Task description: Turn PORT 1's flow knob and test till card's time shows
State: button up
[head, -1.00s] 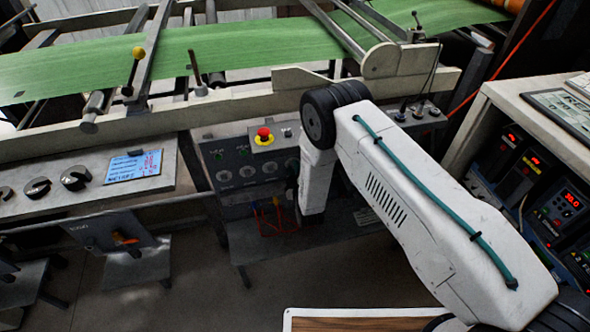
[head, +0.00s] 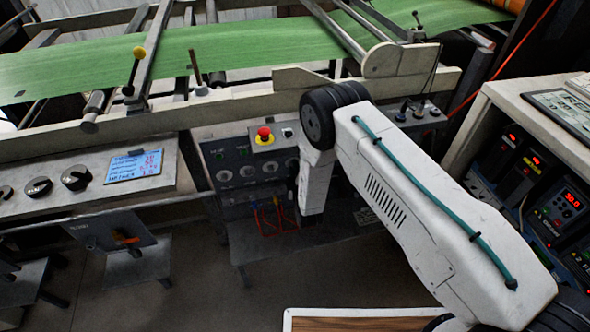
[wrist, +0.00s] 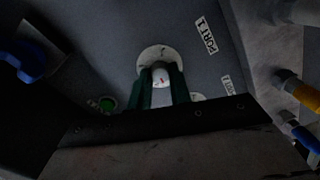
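In the wrist view, the white PORT 1 flow knob (wrist: 160,76) has a small red mark and sits on a pale round plate. The PORT 1 label (wrist: 206,36) is to its upper right. The green fingers of my gripper (wrist: 161,88) are on both sides of the knob and look closed on it. In the head view my arm hides the gripper. The writing is too small to read.
A red emergency button (head: 264,135) is left of my arm, above a dark panel with round dials (head: 247,172). Green web (head: 240,45) runs across the back. Instruments with red displays (head: 570,203) stand at the right. Blue (wrist: 28,58) and yellow (wrist: 300,93) fittings flank the gripper.

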jog(key=o, duration=0.3)
jog(key=shift+o, duration=0.2)
jog(key=v, duration=0.7)
jog(key=shift+s+d, duration=0.15)
jog(key=shift+s, duration=0.25)
